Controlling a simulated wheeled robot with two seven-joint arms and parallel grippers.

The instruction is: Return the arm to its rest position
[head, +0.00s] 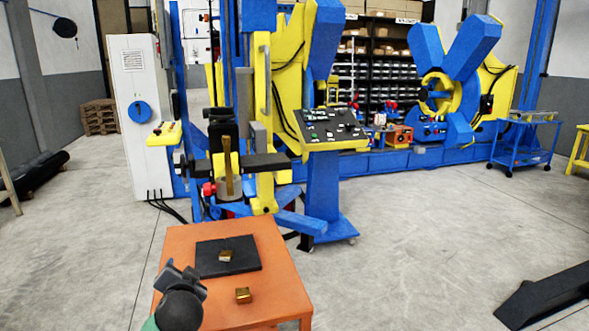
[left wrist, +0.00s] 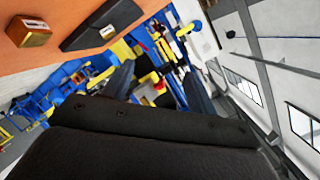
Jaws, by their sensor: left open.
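My left gripper (head: 181,274) is open at the near left edge of the orange table (head: 285,262), with nothing visible between its fingers. It is to the left of a black mat (head: 212,268) and two brass-coloured blocks. One block (head: 226,255) is on the mat. The other block (head: 243,295) is on the bare tabletop in front of the mat. In the left wrist view, a block (left wrist: 28,32) and the mat (left wrist: 100,27) show at upper left, apart from the gripper. My right gripper is not in view.
The blue and yellow positioner (head: 455,85) stands at the back. A control panel (head: 330,128) and a blue-yellow machine stand behind the table. A white cabinet (head: 130,100) is at left, a blue cart (head: 520,150) at right. The floor (head: 420,225) right of the table is largely clear.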

